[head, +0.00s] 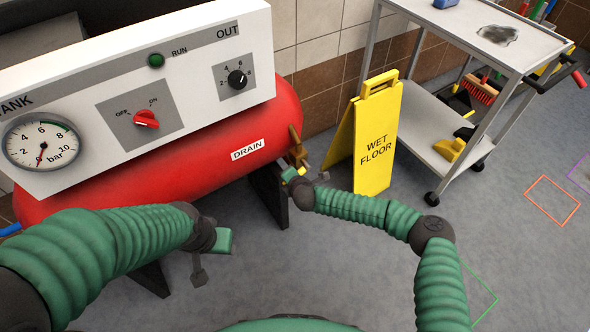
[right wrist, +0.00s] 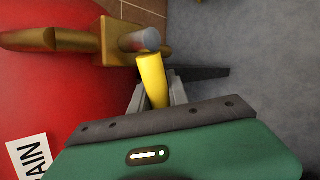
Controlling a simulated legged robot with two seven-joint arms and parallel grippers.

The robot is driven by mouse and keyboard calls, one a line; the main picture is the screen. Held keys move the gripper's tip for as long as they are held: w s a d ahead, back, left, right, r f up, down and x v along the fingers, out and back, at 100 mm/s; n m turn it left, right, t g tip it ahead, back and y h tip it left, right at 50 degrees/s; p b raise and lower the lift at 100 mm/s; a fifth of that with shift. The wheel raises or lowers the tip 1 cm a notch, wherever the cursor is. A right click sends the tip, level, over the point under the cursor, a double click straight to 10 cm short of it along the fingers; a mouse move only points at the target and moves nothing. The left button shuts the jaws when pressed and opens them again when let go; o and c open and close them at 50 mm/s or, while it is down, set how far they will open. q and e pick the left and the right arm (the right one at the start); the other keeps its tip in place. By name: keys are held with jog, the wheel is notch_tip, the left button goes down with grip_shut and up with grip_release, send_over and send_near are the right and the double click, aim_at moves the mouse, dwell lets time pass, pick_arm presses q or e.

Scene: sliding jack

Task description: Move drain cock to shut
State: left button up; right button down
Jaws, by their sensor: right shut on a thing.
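The brass drain cock (head: 296,152) sits at the right end of the red tank (head: 180,165), beside the DRAIN label (head: 248,150). In the right wrist view its brass body (right wrist: 112,38) has a grey round stem end (right wrist: 140,40) and a yellow lever (right wrist: 151,72). My right gripper (right wrist: 157,92) is shut on the yellow lever, one finger on each side of it. In the head view my right gripper (head: 292,174) is at the cock and the lever is mostly hidden. My left gripper (head: 199,272) hangs in front of the tank, apart from it; its finger opening is unclear.
A yellow wet floor sign (head: 375,140) stands just right of my right gripper. A grey cart (head: 425,130) is behind it. The white panel (head: 75,110) above the tank carries a gauge (head: 42,145), a red switch (head: 146,118) and a black knob (head: 237,79).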

jog(key=shift+s+a+r+m+g+y+p, duration=0.2)
jog(key=shift+r+m+g+y+p, duration=0.35)
jog(key=shift+p, duration=0.8)
jog(key=shift+s+a+r+m+g+y+p, duration=0.15)
jog(key=shift+r+m+g+y+p, duration=0.35)
jog(key=shift+p, duration=0.8)
jog(key=shift+w+y, duration=0.1)
jog(key=shift+y, duration=0.15)
jog(key=c, duration=1.3)
grip_release()
jog(key=shift+o, duration=0.2)
jog(key=shift+r, duration=0.15)
jog(key=p+v, duration=0.5)
jog(key=v, duration=1.1)
jog(key=shift+s+d, duration=0.15)
jog(key=shift+s, duration=0.05)
